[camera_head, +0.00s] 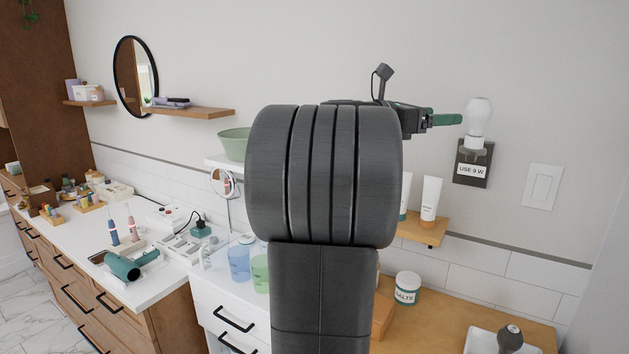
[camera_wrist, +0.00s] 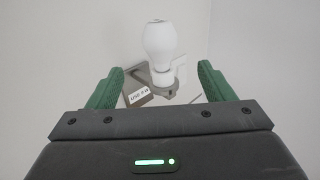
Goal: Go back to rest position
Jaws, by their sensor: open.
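My gripper (camera_wrist: 162,88) has its two green fingers spread apart, with nothing held between them. In the head view, my gripper (camera_head: 447,119) points right at the height of a white bulb (camera_head: 478,117) and is apart from it. The bulb stands upright in a wall holder (camera_head: 473,164) labelled "USE 9 W". In the wrist view, the bulb (camera_wrist: 160,50) shows beyond the fingertips, roughly midway between them. My dark arm covers the middle of the head view and hides part of the wall and shelves.
A light switch (camera_head: 543,186) is right of the holder. A small wooden shelf (camera_head: 424,233) with white tubes is below my gripper. A salts jar (camera_head: 407,288) stands on the wooden counter (camera_head: 455,325). A green bowl (camera_head: 233,144) and cups are left of my arm.

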